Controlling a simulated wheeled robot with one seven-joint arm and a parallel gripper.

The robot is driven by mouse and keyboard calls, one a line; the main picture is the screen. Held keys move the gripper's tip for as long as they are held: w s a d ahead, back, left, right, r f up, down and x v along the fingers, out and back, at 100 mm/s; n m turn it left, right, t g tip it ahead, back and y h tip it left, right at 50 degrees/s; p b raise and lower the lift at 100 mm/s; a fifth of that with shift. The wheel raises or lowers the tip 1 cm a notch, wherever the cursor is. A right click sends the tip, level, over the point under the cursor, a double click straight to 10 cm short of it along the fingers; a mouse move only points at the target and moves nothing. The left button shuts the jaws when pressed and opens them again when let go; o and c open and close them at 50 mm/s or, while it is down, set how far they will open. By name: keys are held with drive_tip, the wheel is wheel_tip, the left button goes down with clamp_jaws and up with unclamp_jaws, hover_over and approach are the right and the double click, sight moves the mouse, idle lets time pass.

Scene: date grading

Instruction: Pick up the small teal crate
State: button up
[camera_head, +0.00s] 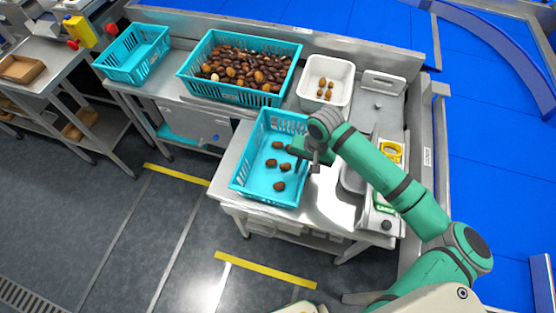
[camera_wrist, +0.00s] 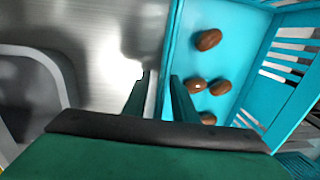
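A small teal crate (camera_head: 235,176) with slotted walls stands on the metal table, holding several brown dates on its floor. My gripper (camera_head: 303,160) is at this crate's right wall, pointing down. In the wrist view the crate (camera_wrist: 235,45) fills the right side. Its wall's rim runs down toward the space between my two fingers (camera_wrist: 161,95), one finger on the outer side and one on the inner side. A gap shows between the fingers, so they look open. Whether either finger touches the wall is hard to tell.
A larger teal crate (camera_head: 187,78) full of dates and an empty teal crate (camera_head: 118,71) stand behind. A white tub (camera_head: 343,72) with a few dates is at the back. A scale (camera_head: 383,212) and a yellow item (camera_head: 391,151) are close on the right.

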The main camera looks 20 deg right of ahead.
drive_tip(key=shift+c, duration=0.3)
clamp_jaws()
drive_tip(key=shift+r, duration=0.1)
idle(1.0)
